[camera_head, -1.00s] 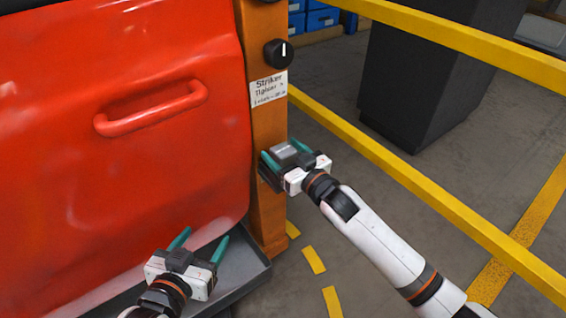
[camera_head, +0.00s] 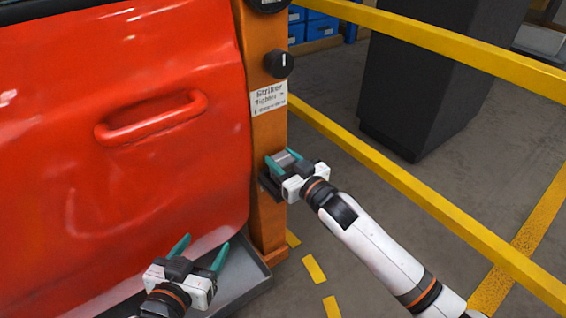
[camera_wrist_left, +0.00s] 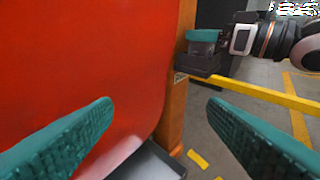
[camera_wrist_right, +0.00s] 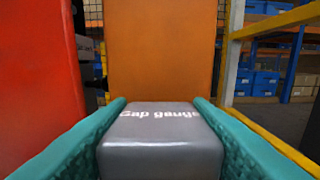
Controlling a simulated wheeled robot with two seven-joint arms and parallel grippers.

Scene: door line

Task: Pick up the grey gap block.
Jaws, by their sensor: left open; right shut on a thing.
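The grey gap block (camera_wrist_right: 160,142), with the words "Gap gauge" on its top, sits between the teal fingers of my right gripper (camera_head: 283,160). The fingers touch both its sides, so that gripper is shut on it. In the head view the block (camera_head: 284,157) is at the orange post, by a dark holder (camera_head: 269,185). The left wrist view shows the dark holder (camera_wrist_left: 198,64) below the right fingers; I cannot tell whether the block still touches it. My left gripper (camera_head: 200,250) is open and empty in front of the lower red door.
The red door panel (camera_head: 150,170) fills the left, with a grey tray (camera_head: 245,270) below it. The orange post (camera_head: 266,220) carries a black knob (camera_head: 278,64) and a label (camera_head: 268,97). A yellow rail (camera_head: 400,175) and a dark cabinet (camera_head: 425,80) stand right.

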